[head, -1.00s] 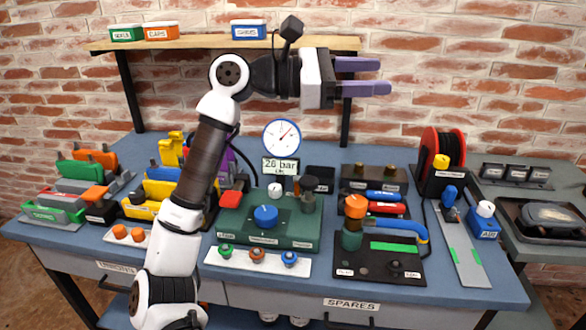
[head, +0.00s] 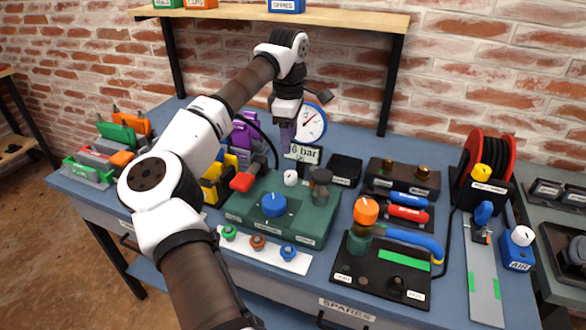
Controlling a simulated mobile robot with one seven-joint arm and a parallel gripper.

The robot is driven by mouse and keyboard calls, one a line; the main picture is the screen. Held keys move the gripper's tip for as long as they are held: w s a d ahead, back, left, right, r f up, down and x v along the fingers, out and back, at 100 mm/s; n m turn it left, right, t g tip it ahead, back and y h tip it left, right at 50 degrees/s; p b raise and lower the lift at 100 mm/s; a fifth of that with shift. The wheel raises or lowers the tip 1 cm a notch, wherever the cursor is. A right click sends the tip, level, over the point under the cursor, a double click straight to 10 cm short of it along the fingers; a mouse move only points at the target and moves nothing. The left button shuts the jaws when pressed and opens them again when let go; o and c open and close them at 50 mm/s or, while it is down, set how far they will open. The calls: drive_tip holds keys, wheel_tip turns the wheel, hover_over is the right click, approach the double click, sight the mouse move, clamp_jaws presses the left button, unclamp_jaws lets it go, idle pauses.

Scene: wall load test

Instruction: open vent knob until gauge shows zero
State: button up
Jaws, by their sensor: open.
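The pressure gauge (head: 311,122) is a white dial with a blue rim at the back of the green block (head: 318,226). Its sign (head: 306,154) reads "6 bar", and my gripper may cover a leading digit. I cannot tell from the labels which is the vent knob. My gripper (head: 287,150) is open, points down with purple fingers and appears above the white knob, partly in front of the gauge. Its fingertip gap is not clearly visible.
A red lever (head: 243,181) is left of the white knob. A white strip with small coloured knobs (head: 262,246) lies in front. An orange-topped valve (head: 366,211) with a blue handle stands right. A black cable loops left of my gripper.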

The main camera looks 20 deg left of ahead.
sight(291, 174)
wheel_tip(291, 174, down, 11)
drive_tip(key=shift+w+d+f+p, duration=0.1)
drive_tip(key=shift+w+p, duration=0.05)
drive_tip(key=shift+p, duration=0.75)
drive_tip(key=c, duration=1)
